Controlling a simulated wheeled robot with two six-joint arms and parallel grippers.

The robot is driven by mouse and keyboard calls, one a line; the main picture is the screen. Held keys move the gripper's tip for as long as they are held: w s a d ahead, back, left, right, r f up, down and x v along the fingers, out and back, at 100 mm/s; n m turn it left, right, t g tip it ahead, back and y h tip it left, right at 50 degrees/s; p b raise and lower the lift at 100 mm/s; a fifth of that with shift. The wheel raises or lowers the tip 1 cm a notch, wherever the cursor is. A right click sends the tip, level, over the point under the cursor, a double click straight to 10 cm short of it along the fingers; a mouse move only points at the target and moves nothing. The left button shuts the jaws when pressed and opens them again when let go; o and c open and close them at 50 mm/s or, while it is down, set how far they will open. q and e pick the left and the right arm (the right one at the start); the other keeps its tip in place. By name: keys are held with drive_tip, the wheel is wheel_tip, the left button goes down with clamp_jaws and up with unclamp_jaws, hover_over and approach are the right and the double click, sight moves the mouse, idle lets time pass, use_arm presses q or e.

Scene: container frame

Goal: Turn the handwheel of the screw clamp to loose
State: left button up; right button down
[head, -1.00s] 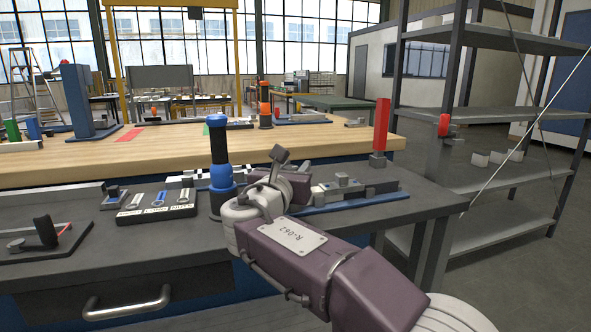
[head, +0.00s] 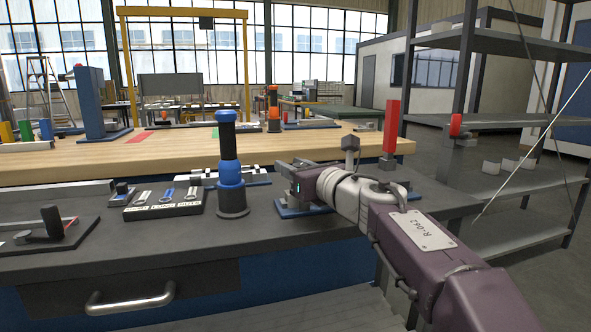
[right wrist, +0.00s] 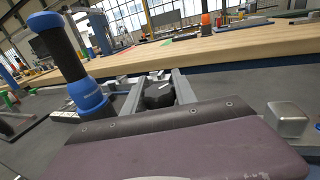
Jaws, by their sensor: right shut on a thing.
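The screw clamp sits on a blue base (head: 298,211) on the dark bench, mostly hidden in the head view behind my right gripper (head: 288,168) and its wrist. In the right wrist view a dark, lobed handwheel (right wrist: 158,97) with a small light mark on top lies between the two grey fingers of my right gripper (right wrist: 155,85). The gripper is shut on the handwheel. The handwheel itself is hidden in the head view. The mark's exact angle is hard to read. My left gripper is not in view.
A blue and black upright cylinder (head: 230,170) stands close left of my right gripper. A red post (head: 391,128) stands behind my right arm. A tray of small tools (head: 165,202) lies further left. A shelf rack (head: 500,120) stands at the right.

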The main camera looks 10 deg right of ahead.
drive_tip(key=shift+s+a+n+g+y+p, duration=0.1)
drive_tip(key=shift+a+n+g+y+p, duration=0.1)
drive_tip(key=shift+n+g+y, duration=0.65)
drive_tip(key=shift+s+a+n+g+y+p, duration=0.15)
drive_tip(key=shift+n+g+y, duration=0.2)
drive_tip(key=shift+n+y, duration=0.85)
drive_tip(key=shift+m+y, duration=0.25)
drive_tip(key=shift+y, duration=0.2)
drive_tip(key=c, duration=1)
unclamp_jaws()
